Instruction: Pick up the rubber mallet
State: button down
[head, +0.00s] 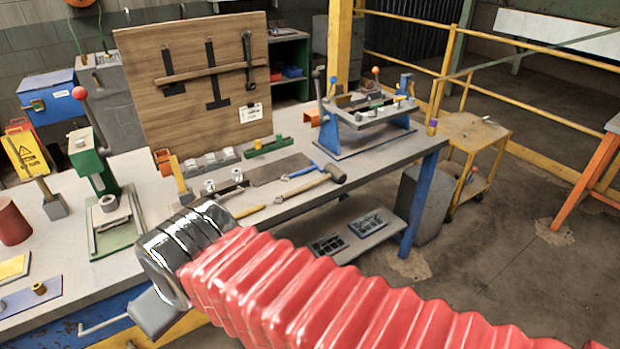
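The rubber mallet (335,173) lies on the grey workbench near its front edge, right of the picture's middle. It has a dull brown-grey head and a pale wooden handle that points down and left. Nothing is holding it. My arm, with a ribbed red sleeve and a shiny metal collar, crosses the foreground from the lower right. The collar is left of the mallet and nearer to the camera. I cannot make out gripper fingers beyond the collar.
A blue-handled tool (300,172) lies just behind the mallet's handle, and a yellow-handled tool (249,211) lies to its left. A wooden tool board (205,120) stands behind. A blue-legged fixture (368,130) stands at the bench's right end. A green press (92,160) stands left.

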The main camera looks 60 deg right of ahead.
aim_at(331, 172)
jog(key=z, duration=1.45)
jog(key=k, duration=1.05)
jog(key=z, duration=0.3)
jog(key=i, duration=1)
jog(key=u, duration=0.05)
